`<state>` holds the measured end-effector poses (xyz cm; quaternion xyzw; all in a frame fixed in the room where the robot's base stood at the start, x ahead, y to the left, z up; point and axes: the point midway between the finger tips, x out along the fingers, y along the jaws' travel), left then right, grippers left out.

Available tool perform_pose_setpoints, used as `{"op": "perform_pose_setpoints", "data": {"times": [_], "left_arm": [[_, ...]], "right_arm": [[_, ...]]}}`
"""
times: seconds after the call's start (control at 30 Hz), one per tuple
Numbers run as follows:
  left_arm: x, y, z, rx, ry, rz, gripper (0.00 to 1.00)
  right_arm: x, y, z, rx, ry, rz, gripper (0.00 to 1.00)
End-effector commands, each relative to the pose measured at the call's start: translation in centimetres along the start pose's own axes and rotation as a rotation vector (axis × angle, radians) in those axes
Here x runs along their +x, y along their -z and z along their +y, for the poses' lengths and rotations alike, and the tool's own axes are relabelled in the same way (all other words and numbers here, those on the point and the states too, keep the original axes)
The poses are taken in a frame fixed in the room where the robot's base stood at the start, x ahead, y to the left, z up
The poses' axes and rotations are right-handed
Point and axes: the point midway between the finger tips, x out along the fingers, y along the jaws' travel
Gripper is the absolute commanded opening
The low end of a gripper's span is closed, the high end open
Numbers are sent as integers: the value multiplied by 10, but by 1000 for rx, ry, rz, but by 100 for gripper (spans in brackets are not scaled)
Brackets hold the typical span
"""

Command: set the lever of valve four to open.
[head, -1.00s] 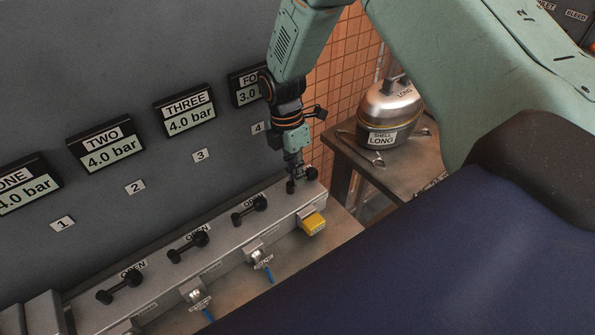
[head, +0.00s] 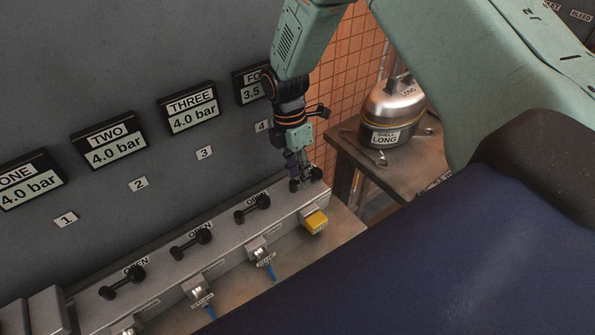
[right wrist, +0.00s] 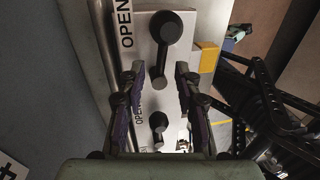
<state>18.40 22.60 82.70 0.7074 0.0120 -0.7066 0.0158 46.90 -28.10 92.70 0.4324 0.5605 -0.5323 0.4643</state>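The lever of valve four (head: 317,173) is black with a round knob, at the right end of the grey valve block (head: 225,225). In the right wrist view the lever (right wrist: 172,28) lies roughly lengthwise along the block, beside an OPEN label (right wrist: 125,22). My right gripper (head: 303,180) is down at this lever and hides part of it. In the right wrist view its two fingers (right wrist: 161,88) stand apart, with the lever's narrow end between or just beyond them; contact cannot be told. The display for four (head: 252,90) is partly hidden and reads 3.5. My left gripper is out of view.
The lever of valve three (head: 252,208) and the two other levers (head: 190,244) line the block to the left. A yellow piece (head: 315,221) is on the block's front below valve four. A metal vessel (head: 393,103) stands on a side table (head: 405,172) at the right.

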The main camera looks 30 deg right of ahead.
Motion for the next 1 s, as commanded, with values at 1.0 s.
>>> {"op": "perform_pose_setpoints", "data": {"times": [1.0], "left_arm": [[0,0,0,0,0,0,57]], "right_arm": [[-119,3,0,0,0,-2,33]]}}
